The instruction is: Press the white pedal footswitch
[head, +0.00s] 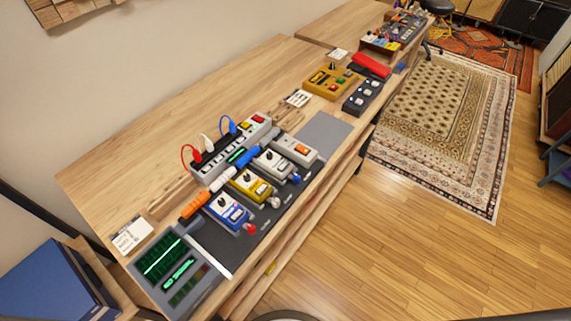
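A row of small pedals stands on a dark pedalboard (215,251) on the wooden bench. A white or pale grey pedal (272,163) sits in the row, with a dark knob on top. A small blue round part (295,178) shows at its front edge. To its right is another pale pedal (296,149) with an orange patch. To its left are a yellow pedal (250,186) and a blue pedal (229,211) with a red round part at its front. Whether any footswitch is pressed cannot be told. Neither gripper is in view.
A power strip (208,168) with coloured plugs stands behind the pedals. A green-lit screen unit (172,270) sits at the bench's near end. A grey mat (324,131) lies bare to the right. Wooden floor (400,240) in front is clear, with a patterned rug (440,130) beyond.

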